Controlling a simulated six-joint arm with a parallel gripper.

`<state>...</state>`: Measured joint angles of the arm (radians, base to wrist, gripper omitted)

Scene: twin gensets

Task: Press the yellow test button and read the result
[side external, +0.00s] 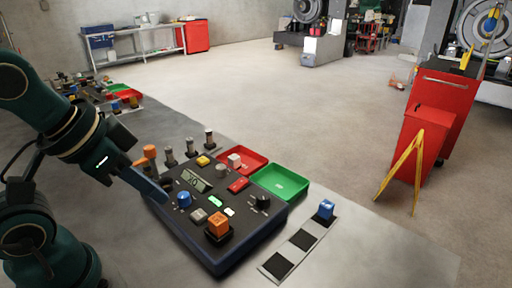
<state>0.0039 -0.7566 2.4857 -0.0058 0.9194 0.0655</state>
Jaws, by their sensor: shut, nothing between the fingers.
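The yellow test button (203,160) sits near the back of the dark control panel (237,248). Nothing covers it in the side view. A small grey-green display (195,179) lies in front of it; its characters are too small to read. My gripper (158,194) is shut and empty. It points down and right over the panel's left edge, to the left of the blue knob (183,199) and apart from the yellow button. Two pale green lit pieces (215,201) show on the panel, with a red button (238,185) behind them.
An orange block (218,223) and a black knob (260,202) stand up from the panel. Several upright posts (190,147) line its back left. Behind it are a red tray (254,158) with a white block and an empty green tray (281,182). A blue block (326,208) sits on a strip at right.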

